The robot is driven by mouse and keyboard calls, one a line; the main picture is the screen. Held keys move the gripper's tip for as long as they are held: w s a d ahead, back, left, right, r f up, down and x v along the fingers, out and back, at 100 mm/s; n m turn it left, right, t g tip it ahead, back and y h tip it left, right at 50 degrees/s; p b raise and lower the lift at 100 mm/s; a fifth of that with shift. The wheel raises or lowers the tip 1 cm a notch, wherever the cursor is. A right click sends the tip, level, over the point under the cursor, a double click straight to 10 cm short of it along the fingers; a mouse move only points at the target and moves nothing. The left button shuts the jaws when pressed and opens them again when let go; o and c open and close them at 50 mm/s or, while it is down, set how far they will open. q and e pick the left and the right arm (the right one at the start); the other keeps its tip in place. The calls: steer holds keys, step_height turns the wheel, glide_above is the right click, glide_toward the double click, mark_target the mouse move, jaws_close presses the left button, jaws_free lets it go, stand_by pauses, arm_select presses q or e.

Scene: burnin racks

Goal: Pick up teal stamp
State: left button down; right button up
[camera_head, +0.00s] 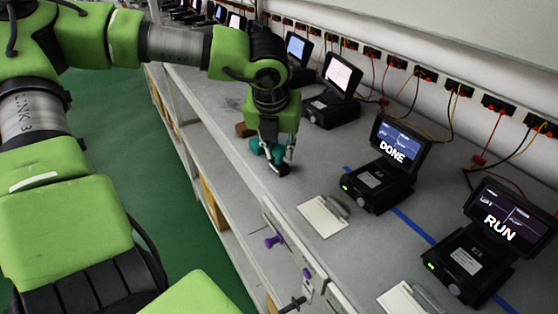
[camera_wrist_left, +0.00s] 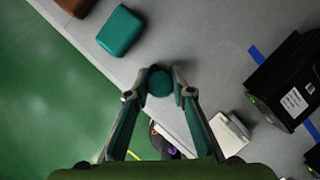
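The teal stamp (camera_wrist_left: 159,82) shows from above in the left wrist view as a round teal top. My left gripper (camera_wrist_left: 160,88) has its two fingertips close against either side of it, partly closed and apparently shut on it. In the head view the left gripper (camera_head: 276,160) points down at the bench, near its front edge. The stamp's lower part is mostly hidden there by the fingers, and I cannot tell whether it touches the bench. My right gripper is not in view.
A teal block (camera_wrist_left: 120,31) and a brown block (camera_wrist_left: 75,5) lie beside the gripper along the bench edge. A pale card (camera_head: 323,216) lies nearby. Black devices reading DONE (camera_head: 379,188) and RUN (camera_head: 467,262) stand to the right. Purple knobs (camera_head: 273,241) are at the front edge.

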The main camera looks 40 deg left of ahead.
mark_target(279, 146)
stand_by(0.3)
arm_select(q)
steer(key=shift+w+r, duration=0.1)
steer(key=shift+r, duration=0.45)
step_height(279, 146, up, 2)
steer(key=shift+r+b, duration=0.1)
steer(key=shift+b, duration=0.3)
steer(key=s+r+b, duration=0.2)
steer(key=s+r, duration=0.3)
steer(key=s, duration=0.2)
steer(key=s+d+r+b, duration=0.1)
steer(key=s+r+b, duration=0.2)
steer(key=s, duration=0.4)
steer(key=shift+r, duration=0.85)
steer(key=c, duration=2.7)
jaws_free()
steer(key=shift+c, duration=0.2)
